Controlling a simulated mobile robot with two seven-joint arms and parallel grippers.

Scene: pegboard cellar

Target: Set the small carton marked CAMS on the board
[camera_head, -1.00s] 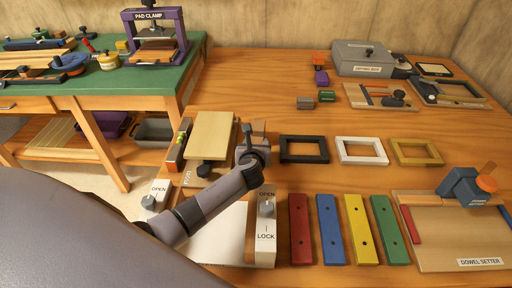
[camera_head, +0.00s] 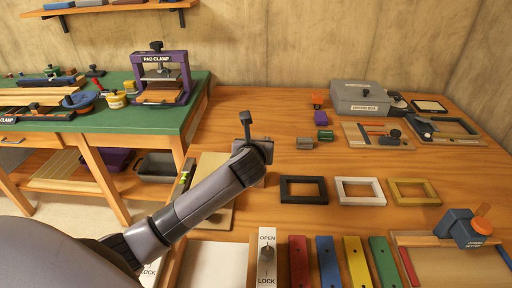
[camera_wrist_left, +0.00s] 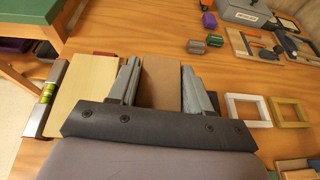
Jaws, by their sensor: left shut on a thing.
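My left gripper (camera_head: 262,152) is shut on a plain brown carton (camera_wrist_left: 160,84), which shows between its two fingers in the wrist view. No marking can be read on the carton's visible face. In the head view my own gripper and wrist hide most of it. A pale wooden board (camera_wrist_left: 82,92) lies to the left of the gripper in the wrist view. In the head view the board (camera_head: 214,166) is partly covered by my left arm. The carton is to the right of the board's pale top, and its height above the table is unclear. My right gripper is not in view.
A spirit level (camera_wrist_left: 48,92) lies along the board's left side. Black (camera_head: 304,201), white (camera_head: 360,202) and yellow frames (camera_head: 413,203) lie to the right. Coloured bars (camera_head: 328,262) and an OPEN/LOCK switch block (camera_head: 267,274) are in front. Small blocks (camera_head: 305,143) sit behind.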

